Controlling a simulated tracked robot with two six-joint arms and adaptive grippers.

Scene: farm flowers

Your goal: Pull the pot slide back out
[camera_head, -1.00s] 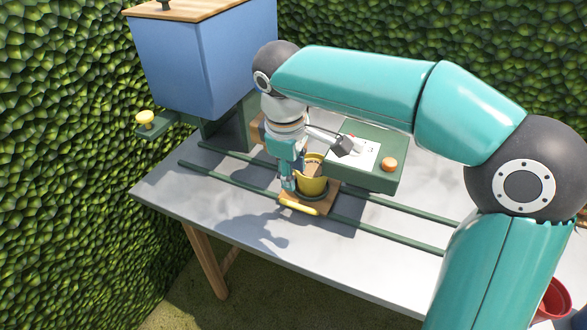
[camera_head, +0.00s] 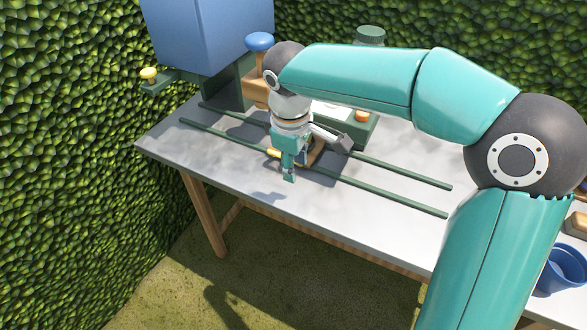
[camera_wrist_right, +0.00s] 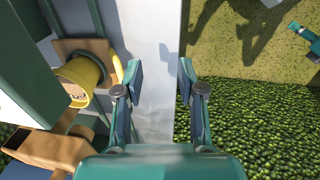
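The wooden pot slide (camera_wrist_right: 97,48) shows in the right wrist view with a yellow pot (camera_wrist_right: 70,85) on it and a yellow handle (camera_wrist_right: 117,68) on its edge. In the head view my right gripper hides most of the slide (camera_head: 319,150) and pot; one end of the handle (camera_head: 274,153) shows. My right gripper (camera_head: 288,179) points down in front of the slide. In the right wrist view its fingers (camera_wrist_right: 160,80) are apart with nothing between them, and the handle lies outside the left finger. A small teal part (camera_wrist_right: 305,38), perhaps my left gripper, is at the upper right.
Green rails (camera_head: 390,198) run along the grey table (camera_head: 240,185). A blue hopper (camera_head: 205,30), a blue knob (camera_head: 260,42) and a green box (camera_head: 358,132) stand behind. A blue pot (camera_head: 565,268) is at the right. The table front is clear.

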